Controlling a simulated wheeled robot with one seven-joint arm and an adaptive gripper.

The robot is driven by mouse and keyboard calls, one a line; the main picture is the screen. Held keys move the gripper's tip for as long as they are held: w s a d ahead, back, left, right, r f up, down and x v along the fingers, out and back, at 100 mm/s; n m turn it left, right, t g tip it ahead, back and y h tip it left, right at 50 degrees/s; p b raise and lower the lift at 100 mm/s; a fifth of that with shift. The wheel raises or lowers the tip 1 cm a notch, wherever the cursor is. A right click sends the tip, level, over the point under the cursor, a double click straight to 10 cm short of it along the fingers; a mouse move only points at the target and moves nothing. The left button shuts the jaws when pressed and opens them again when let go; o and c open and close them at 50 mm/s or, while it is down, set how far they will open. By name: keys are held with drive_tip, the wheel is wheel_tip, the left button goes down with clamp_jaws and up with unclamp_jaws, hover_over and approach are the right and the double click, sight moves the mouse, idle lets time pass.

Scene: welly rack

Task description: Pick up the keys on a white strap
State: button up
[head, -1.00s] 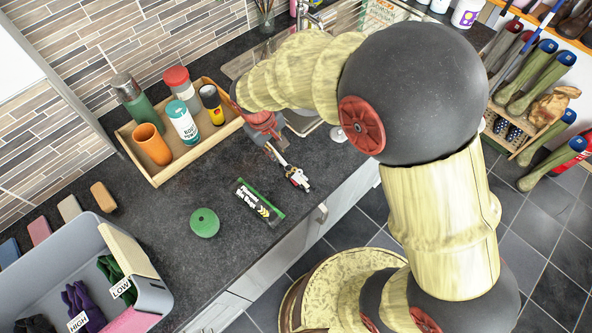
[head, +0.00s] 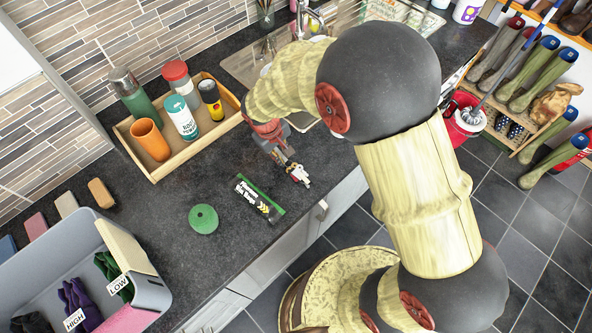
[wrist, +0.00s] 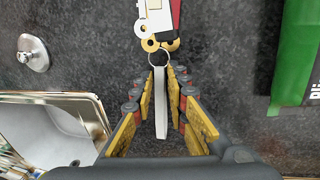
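The keys (wrist: 163,28) hang on a metal ring at one end of a white strap (wrist: 161,105). They lie on the dark worktop, and in the head view the key bunch (head: 299,174) is just beyond my fingertips. My gripper (wrist: 161,82) has its yellow-padded fingers on both sides of the strap, close to it. Narrow dark gaps show beside the strap, so the fingers look open, though only a little apart. In the head view my gripper (head: 283,158) hides most of the strap.
A green-edged packet (head: 260,199) and a green disc (head: 203,219) lie nearby. A wooden tray (head: 157,174) of bottles and a cup stands behind. The sink (head: 250,68) is close to my arm. A grey bin (head: 152,291) of gloves is front left.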

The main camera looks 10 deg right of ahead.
sight(284, 157)
clamp_jaws()
drive_tip(key=shift+r, duration=0.2)
idle(0.3)
drive_tip(key=shift+r, duration=0.25)
drive_tip(key=r, duration=0.2)
drive_tip(key=r+p, duration=0.1)
drive_tip(key=shift+s+a+r, duration=0.25)
drive_tip(key=shift+s, duration=0.1)
drive_tip(key=s+a+r+p, duration=0.1)
drive_tip(key=s+a+r, duration=0.4)
drive_tip(key=s+r, duration=0.3)
drive_tip(key=s, duration=0.4)
drive_tip(key=shift+a+r+p, duration=0.15)
drive_tip(key=shift+r+p, duration=0.2)
